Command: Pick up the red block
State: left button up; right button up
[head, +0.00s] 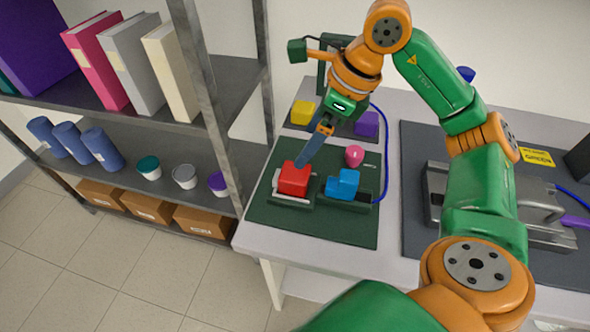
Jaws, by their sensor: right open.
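The red block (293,180) sits in a pale holder on the dark green mat (262,212), near the left front of the table. My right gripper (303,164) reaches down from the upper right with its blue-grey fingers pointing at the red block. Its fingertips are at the block's back upper edge, and it holds nothing. I cannot tell whether they touch the block. The jaws are open, though the gap between the fingers hardly shows from this angle. My left gripper is not in view.
A blue block (342,186) in a similar holder is just right of the red one. A pink round object (354,156) stands behind it. Yellow (303,112) and purple (366,124) blocks are farther back. A metal rig (540,225) is at right, a shelf rack (160,158) at left.

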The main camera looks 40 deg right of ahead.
aim_at(296, 171)
jog(key=f+b, duration=0.2)
jog(key=f, duration=0.1)
jog(key=shift+s+a+f, duration=0.15)
jog(key=shift+s+f, duration=0.05)
jog(key=shift+w+f, duration=0.1)
jog(key=shift+f, duration=0.15)
jog(key=x, duration=0.6)
jog(key=shift+a+p, duration=0.15)
jog(key=shift+p, duration=0.15)
jog(key=shift+w+f, duration=0.2)
jog(key=shift+f, duration=0.05)
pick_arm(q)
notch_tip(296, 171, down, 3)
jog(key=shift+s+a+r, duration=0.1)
pick_arm(e)
jog(key=c, duration=1.5)
